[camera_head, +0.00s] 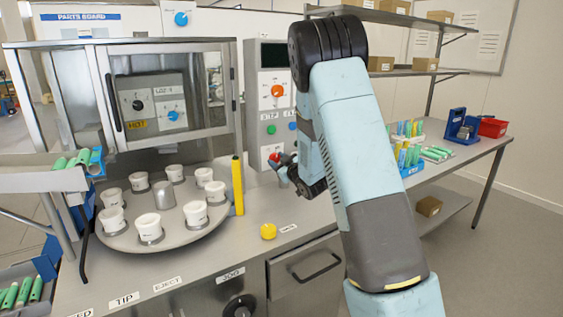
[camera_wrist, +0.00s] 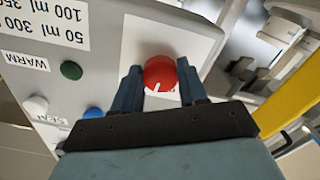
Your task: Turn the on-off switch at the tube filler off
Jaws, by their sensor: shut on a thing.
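A red round knob (camera_wrist: 159,72) with a short white mark is on the grey panel of the tube filler (camera_wrist: 135,40). No label for it is readable, so I cannot tell its on and off positions. The white mark points down, toward the gripper, in the wrist view. My gripper (camera_wrist: 160,84) has one finger on each side of the knob and is shut on it. In the head view the red knob (camera_head: 275,157) is low on the filler's control column (camera_head: 255,110), partly hidden by my gripper (camera_head: 285,169).
Green (camera_wrist: 71,70) and blue (camera_wrist: 93,113) buttons sit beside the knob. A yellow post (camera_head: 238,185) stands left of the column, next to a turntable (camera_head: 170,236) with white cups. Tube racks stand at right.

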